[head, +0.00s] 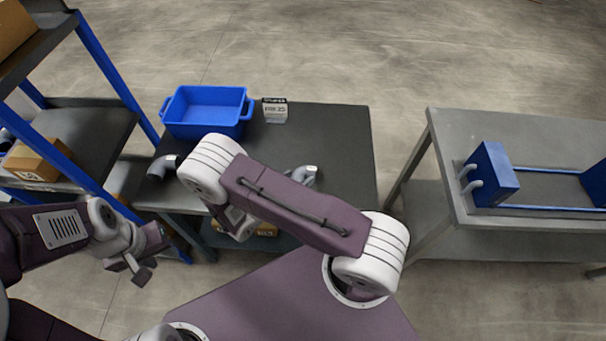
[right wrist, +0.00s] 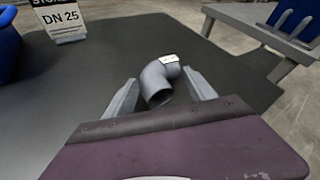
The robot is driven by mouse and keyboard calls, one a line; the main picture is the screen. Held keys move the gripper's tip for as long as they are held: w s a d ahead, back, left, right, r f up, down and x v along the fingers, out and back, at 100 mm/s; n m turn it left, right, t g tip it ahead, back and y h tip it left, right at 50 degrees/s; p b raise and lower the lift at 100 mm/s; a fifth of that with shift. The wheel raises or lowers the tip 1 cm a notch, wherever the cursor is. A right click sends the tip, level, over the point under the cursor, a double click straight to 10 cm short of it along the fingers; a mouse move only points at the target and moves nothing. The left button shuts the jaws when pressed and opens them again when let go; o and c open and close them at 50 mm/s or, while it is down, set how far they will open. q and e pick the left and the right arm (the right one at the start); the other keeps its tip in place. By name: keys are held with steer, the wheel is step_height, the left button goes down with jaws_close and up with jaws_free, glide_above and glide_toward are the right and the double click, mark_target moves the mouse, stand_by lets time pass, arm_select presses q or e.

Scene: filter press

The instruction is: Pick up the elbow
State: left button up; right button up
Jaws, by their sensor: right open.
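A grey pipe elbow (right wrist: 157,88) with a white label lies on the dark table top (head: 345,135). In the right wrist view it sits between the spread fingers of my right gripper (right wrist: 160,82), with no visible grip on it. In the head view this elbow (head: 304,174) shows only partly past my right arm, which hides the right gripper. A second grey elbow (head: 161,166) lies at the table's left edge. My left gripper (head: 131,269) hangs low at the left, away from the table; its opening is unclear.
A blue bin (head: 207,109) and a small "DN 25" sign (head: 275,111) stand at the table's back. A blue-framed shelf (head: 100,60) with boxes is at the left. A grey bench (head: 450,150) with the blue press (head: 492,174) stands at the right, across a gap.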

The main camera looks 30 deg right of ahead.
steer(key=shift+x, duration=1.1)
steer(key=shift+a, duration=0.1)
steer(key=c, duration=1.3)
steer(key=shift+r, duration=0.1)
steer(key=shift+c, duration=0.2)
